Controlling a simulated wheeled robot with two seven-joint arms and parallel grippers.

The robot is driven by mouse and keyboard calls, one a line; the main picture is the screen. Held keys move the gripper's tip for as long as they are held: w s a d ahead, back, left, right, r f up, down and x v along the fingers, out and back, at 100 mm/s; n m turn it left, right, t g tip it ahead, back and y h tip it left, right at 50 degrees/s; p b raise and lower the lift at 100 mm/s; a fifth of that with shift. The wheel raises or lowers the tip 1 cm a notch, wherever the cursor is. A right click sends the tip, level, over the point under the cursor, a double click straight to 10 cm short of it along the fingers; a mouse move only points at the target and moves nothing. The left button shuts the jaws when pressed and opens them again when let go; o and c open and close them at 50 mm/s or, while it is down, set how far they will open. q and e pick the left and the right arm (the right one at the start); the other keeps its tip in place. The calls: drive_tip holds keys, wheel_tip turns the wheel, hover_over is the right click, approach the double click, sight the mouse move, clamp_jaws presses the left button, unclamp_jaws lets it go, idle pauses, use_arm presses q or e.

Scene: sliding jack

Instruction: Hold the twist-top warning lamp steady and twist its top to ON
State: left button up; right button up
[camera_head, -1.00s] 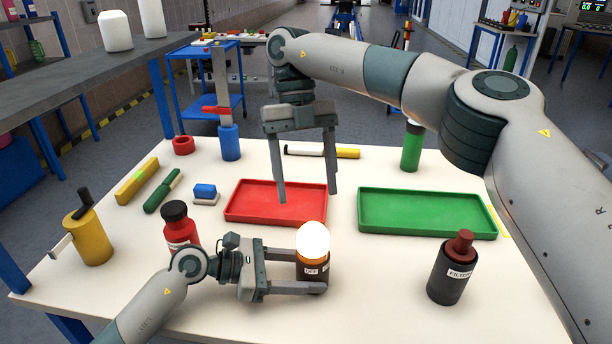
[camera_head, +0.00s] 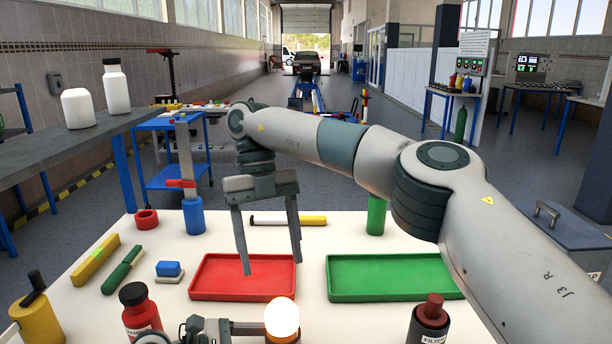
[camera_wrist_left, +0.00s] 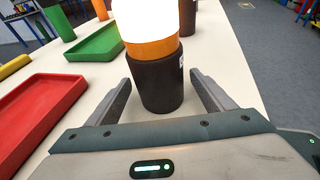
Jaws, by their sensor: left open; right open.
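The warning lamp (camera_head: 282,318) stands upright at the bottom edge of the head view; its round top glows white and its lower part is cut off. The left wrist view shows its dark base (camera_wrist_left: 162,88) and orange collar (camera_wrist_left: 152,48). My left gripper (camera_wrist_left: 160,85) is open, with one finger on each side of the base and visible gaps to it. Only part of that gripper shows in the head view. My right gripper (camera_head: 272,268) is open and empty, fingers pointing down above the red tray (camera_head: 242,290), behind the lamp.
A green tray (camera_head: 395,290) lies right of the red tray. A dark filter bottle (camera_head: 428,325) stands right of the lamp, a red bottle (camera_head: 140,315) and a yellow can (camera_head: 37,318) left of it. Clear tabletop lies between lamp and filter bottle.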

use_arm(q)
drive_tip(key=v, duration=0.6)
drive_tip(key=shift+a, duration=0.15)
drive_tip(key=shift+s+a+r, duration=0.2)
drive_tip(key=shift+a, duration=0.35)
drive_tip(key=shift+r, duration=0.1)
